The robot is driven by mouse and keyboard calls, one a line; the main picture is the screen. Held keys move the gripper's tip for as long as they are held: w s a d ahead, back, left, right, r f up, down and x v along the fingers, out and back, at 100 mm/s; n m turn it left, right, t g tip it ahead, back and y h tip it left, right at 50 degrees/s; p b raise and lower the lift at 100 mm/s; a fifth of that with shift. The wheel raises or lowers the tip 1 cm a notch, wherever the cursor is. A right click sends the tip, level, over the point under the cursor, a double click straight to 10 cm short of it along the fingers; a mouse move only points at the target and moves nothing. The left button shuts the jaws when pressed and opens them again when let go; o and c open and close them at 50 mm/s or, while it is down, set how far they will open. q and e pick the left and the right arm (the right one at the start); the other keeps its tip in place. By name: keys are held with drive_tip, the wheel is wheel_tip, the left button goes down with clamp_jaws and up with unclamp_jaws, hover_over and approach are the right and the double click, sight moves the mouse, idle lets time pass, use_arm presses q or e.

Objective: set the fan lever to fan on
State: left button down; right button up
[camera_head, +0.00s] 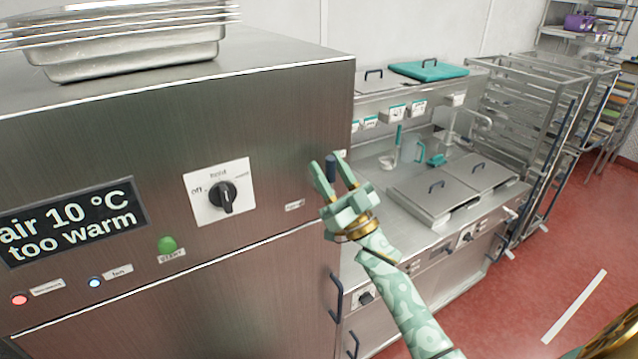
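The fan lever seems to be the small dark blue handle (331,168) at the right edge of the steel cabinet's front (130,165). It stands roughly upright, and its lower part and pivot are hidden by my gripper. My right gripper (330,166) is open, with one pale green finger on each side of the handle. I cannot tell whether either finger touches it. A small label (294,205) sits left of the gripper, too small to read. A lamp labelled fan (95,283) glows pale blue. My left gripper is not in view.
The cabinet front has a black rotary knob (224,197), a green start button (167,245), a red lamp (19,299) and a display (70,222) reading "air 10 °C too warm". A steel counter (375,180) with lidded wells stands to the right. Red floor (560,240) is open beyond.

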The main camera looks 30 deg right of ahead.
drive_tip(key=shift+d, duration=0.1)
drive_tip(key=b+v, duration=0.2)
drive_tip(key=v, duration=0.5)
idle(0.6)
